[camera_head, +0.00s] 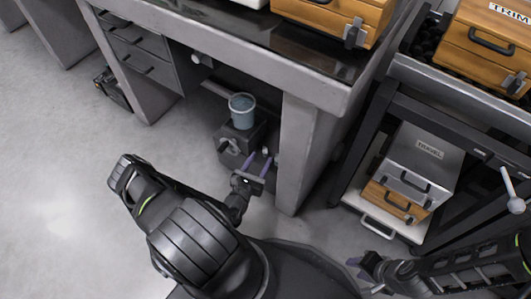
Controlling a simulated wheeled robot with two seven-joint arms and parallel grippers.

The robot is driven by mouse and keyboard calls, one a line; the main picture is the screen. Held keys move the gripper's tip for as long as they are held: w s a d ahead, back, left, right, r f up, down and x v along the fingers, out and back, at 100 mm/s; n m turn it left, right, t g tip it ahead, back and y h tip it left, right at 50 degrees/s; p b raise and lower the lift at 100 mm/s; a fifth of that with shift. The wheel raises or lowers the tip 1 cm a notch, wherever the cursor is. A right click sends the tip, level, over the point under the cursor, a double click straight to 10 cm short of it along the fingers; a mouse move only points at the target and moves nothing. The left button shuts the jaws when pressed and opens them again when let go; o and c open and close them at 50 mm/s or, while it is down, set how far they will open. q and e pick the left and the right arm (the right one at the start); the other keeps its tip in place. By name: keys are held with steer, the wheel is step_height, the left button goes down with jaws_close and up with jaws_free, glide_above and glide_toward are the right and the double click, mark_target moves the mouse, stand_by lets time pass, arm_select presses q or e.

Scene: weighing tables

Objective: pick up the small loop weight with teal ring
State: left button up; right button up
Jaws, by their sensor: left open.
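I cannot make out a small loop weight with a teal ring. My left gripper (259,162) is open, its two purple fingers pointing at the dark box (229,152) under the grey table. A small pale knob (265,150) shows close to the fingertips; whether it is part of a weight is too small to tell. A blue-grey bucket (242,119) stands on the dark box, beyond the gripper. My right gripper (361,269) is low at the right, away from the box, its fingers partly hidden and too small to read.
The grey table (261,61) overhangs the box, and its thick leg (303,148) stands just right of my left gripper. A dark rack (351,168) at the right holds a metal-and-wood case (424,158). Wooden cases (331,13) sit on top.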

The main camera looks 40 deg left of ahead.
mark_target(264, 154)
arm_select(q)
steer(key=shift+w+a+f+b, duration=0.1)
steer(key=shift+w+f+b, duration=0.15)
steer(key=shift+w+b, duration=0.2)
steer(key=b+x, duration=0.1)
steer(key=x, duration=0.2)
steer(key=shift+w+f+b, duration=0.15)
steer(key=shift+w+b, duration=0.1)
steer(key=shift+b, duration=0.05)
steer(key=shift+w+a, duration=0.15)
steer(key=shift+w, duration=0.2)
steer(key=shift+c, duration=0.6)
jaws_close()
